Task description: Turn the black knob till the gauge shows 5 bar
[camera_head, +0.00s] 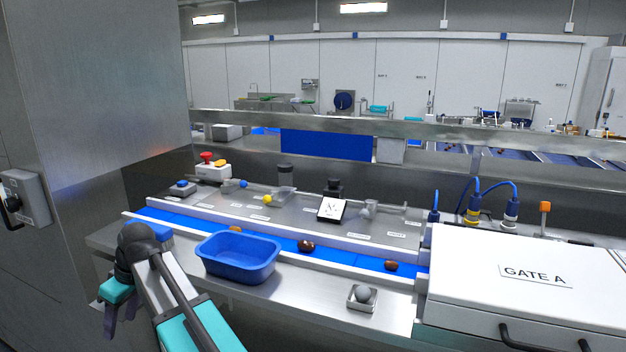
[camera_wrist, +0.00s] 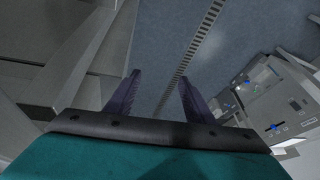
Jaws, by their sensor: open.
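A black knob (camera_head: 334,186) stands on the steel panel behind the conveyor, near the middle of the head view. Just in front of it is a tilted white square face (camera_head: 331,208) in a dark frame, which looks like the gauge. Its marks are too small to read. My gripper (camera_head: 120,322) is at the lower left, in front of the bench and well apart from the knob. In the wrist view my gripper (camera_wrist: 158,82) points down at the floor, its two purple fingers apart with nothing between them. Neither knob nor gauge is identifiable there.
A blue tub (camera_head: 238,270) stands at the bench's front edge, between my gripper and the knob. A blue conveyor belt (camera_head: 345,256) carries several brown dates. A white Gate A cover (camera_head: 480,260) is at right. A steel cabinet (camera_head: 95,90) rises at left.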

